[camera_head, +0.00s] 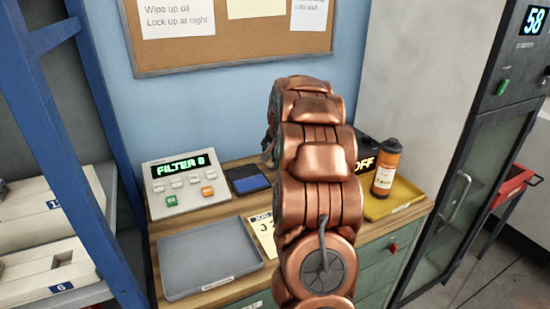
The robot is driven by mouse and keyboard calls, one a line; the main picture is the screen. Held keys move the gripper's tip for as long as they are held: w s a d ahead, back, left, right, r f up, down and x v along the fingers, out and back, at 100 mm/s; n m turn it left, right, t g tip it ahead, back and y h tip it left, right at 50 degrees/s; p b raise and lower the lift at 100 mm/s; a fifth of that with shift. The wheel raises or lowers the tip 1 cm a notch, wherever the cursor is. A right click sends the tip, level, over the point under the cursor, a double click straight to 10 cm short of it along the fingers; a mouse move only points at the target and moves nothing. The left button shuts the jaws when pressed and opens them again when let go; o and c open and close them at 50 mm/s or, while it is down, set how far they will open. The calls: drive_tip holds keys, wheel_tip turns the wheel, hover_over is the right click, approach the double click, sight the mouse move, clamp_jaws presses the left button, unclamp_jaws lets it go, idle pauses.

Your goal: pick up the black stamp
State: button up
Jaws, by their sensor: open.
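My copper-coloured arm rises through the middle of the view and hides most of what lies behind it. A small dark part of what looks like my gripper (268,145) shows at the arm's left edge, above the back of the bench. Its fingertips are hidden, and I see nothing held. I cannot make out the black stamp; the arm may cover it. A dark blue pad in a black case (247,179) lies on the bench, left of the arm.
The wooden bench (222,208) carries a control box reading FILTER (186,184), an empty grey tray (208,258) and a yellow card (262,233). Right of the arm, an orange bottle (386,168) stands on a yellow tray (405,196), beside a dark OFF display (364,160). A blue rack (75,190) stands left.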

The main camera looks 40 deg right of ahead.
drive_tip(key=shift+c, duration=0.4)
clamp_jaws()
wheel_tip(320, 180, up, 10)
drive_tip(key=shift+r+b, duration=0.1)
drive_tip(key=shift+b, duration=0.8)
